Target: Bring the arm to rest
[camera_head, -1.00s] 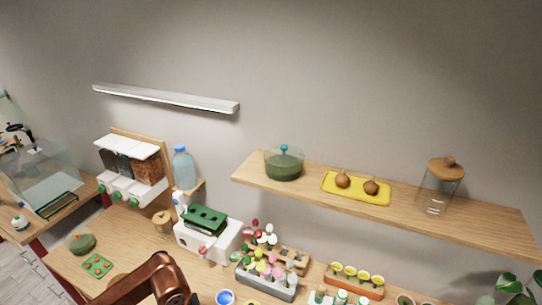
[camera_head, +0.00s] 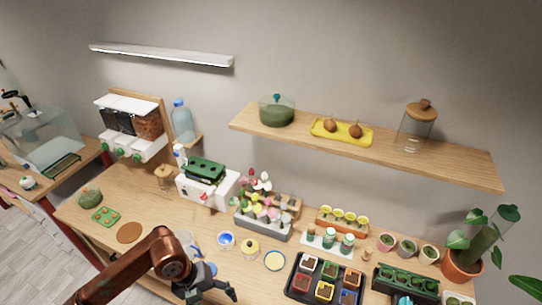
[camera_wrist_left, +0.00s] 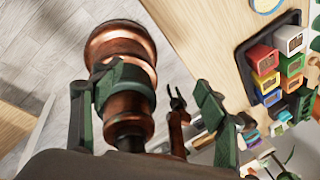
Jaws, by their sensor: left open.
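My left arm, copper brown, comes in at the bottom left of the head view. My left gripper (camera_head: 215,292) is above the front part of the wooden table, low in the picture, partly cut by the bottom edge. In the left wrist view, its fingers stand wide apart and it (camera_wrist_left: 145,100) is open, with nothing seen held between them. Copper arm parts of mine show behind the fingers. A small dark forked part on a copper link there looks like my right gripper (camera_wrist_left: 177,100); its jaws are too small to judge.
A flower rack (camera_head: 262,228) stands behind. A wooden shelf (camera_head: 450,165) hangs above. The table's left front is fairly clear.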

